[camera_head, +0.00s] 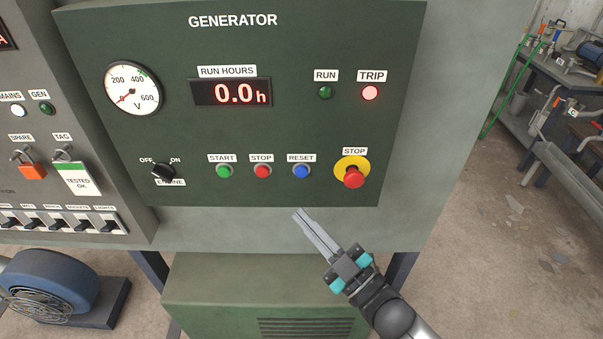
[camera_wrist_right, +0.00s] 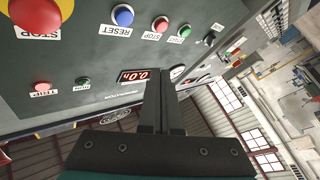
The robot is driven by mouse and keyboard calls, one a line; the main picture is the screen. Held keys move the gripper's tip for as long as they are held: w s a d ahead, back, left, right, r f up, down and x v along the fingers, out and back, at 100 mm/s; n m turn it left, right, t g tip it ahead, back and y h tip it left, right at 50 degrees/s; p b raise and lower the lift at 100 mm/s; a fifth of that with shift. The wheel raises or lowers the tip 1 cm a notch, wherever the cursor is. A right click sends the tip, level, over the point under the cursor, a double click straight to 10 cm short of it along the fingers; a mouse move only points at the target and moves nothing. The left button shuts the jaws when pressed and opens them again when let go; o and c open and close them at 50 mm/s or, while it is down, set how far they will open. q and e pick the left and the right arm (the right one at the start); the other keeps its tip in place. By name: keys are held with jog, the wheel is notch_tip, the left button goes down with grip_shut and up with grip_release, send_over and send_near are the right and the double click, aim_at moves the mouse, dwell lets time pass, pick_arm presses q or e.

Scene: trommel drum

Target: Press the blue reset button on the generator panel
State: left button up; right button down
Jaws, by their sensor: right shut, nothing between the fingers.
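The blue reset button (camera_head: 301,171) sits under the RESET label on the green generator panel (camera_head: 240,130), between the red stop button and the emergency stop. It also shows in the right wrist view (camera_wrist_right: 123,16), near the top. My right gripper (camera_head: 297,214) is shut and empty, its fingertips just below the panel's lower edge and under the reset button. The fingers (camera_wrist_right: 160,95) point up in the right wrist view, apart from the button as far as I can tell. My left gripper is not in view.
The red emergency stop (camera_head: 354,178) on its yellow collar is right of the reset button. A red stop button (camera_head: 262,171) and a green start button (camera_head: 224,171) are to the left. The TRIP lamp (camera_head: 370,93) glows red. A green cabinet (camera_head: 230,290) stands below.

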aim_at(301, 172)
jog(key=shift+w+b, duration=1.95)
jog(key=shift+w, duration=2.1)
jog(key=shift+w, duration=0.1)
jog(key=shift+w, duration=0.3)
jog(key=shift+w+b, duration=0.4)
jog(key=shift+w, duration=0.05)
jog(key=shift+s+p, duration=0.6)
jog(key=shift+s, duration=0.25)
